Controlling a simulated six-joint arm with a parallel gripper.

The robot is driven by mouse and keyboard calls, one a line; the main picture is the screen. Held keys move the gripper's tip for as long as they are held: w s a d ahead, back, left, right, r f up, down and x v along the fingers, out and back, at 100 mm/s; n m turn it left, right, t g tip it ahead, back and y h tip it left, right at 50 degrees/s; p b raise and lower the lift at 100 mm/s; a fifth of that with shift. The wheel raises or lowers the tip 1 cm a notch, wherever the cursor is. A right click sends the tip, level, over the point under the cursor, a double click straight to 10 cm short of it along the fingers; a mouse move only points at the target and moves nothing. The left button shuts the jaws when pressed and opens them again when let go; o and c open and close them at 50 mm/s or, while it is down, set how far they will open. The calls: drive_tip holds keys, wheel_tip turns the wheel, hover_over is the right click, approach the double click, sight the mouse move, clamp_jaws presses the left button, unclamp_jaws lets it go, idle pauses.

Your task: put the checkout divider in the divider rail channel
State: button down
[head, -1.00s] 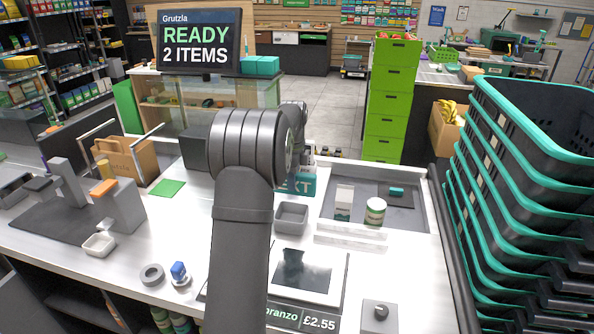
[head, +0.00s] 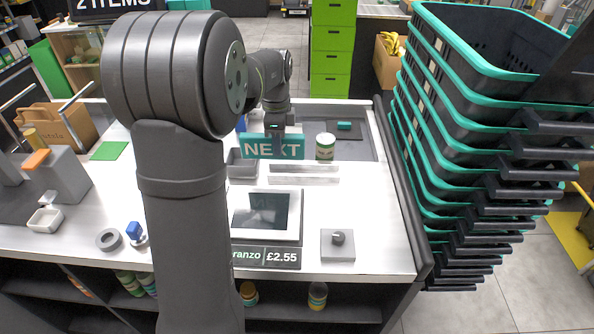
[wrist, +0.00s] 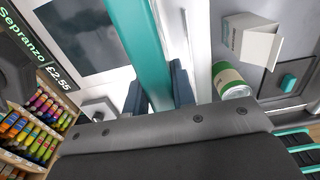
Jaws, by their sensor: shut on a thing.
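The checkout divider (head: 258,147) is a teal bar with "NEXT" in white letters. My gripper (head: 278,126) is shut on it from above. In the wrist view my gripper's dark fingers (wrist: 160,92) lie on both sides of the teal divider (wrist: 152,50). The divider rail channel (head: 303,174) is a pair of pale, shiny rails on the white counter, between the scale and the grey tray. The divider appears above and just behind the channel in the head view, roughly in line with it. Its height over the rails is hard to tell. In the wrist view, the rail (wrist: 199,45) runs alongside the divider, apart from it.
A green-and-white tin (head: 326,147) stands behind the rails; a white carton (wrist: 250,44) is near it in the wrist view. A grey bin (head: 240,164) is left of the rails. The scale (head: 264,214) and a knobbed block (head: 338,243) are in front. Stacked baskets (head: 470,130) border the right.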

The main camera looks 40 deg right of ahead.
drive_tip(key=s+d+r, duration=0.1)
drive_tip(key=s+d, duration=0.3)
drive_tip(key=s, duration=0.4)
drive_tip(key=s+d+r, duration=0.1)
drive_tip(key=s+d, duration=0.3)
drive_tip(key=s, duration=0.3)
drive_tip(key=w+f, duration=0.2)
drive_tip(key=w, duration=0.1)
drive_tip(key=w+f, duration=0.2)
drive_tip(key=w, duration=0.2)
drive_tip(key=w+f, duration=0.2)
drive_tip(key=w, duration=0.1)
drive_tip(key=shift+w+a+f, duration=0.15)
drive_tip(key=shift+w+a, duration=0.05)
drive_tip(key=shift+w, duration=0.2)
drive_tip(key=shift+f, duration=2.05)
drive_tip(key=shift+f, duration=0.2)
drive_tip(key=c, duration=1.2)
unclamp_jaws()
drive_tip(key=shift+r, duration=0.1)
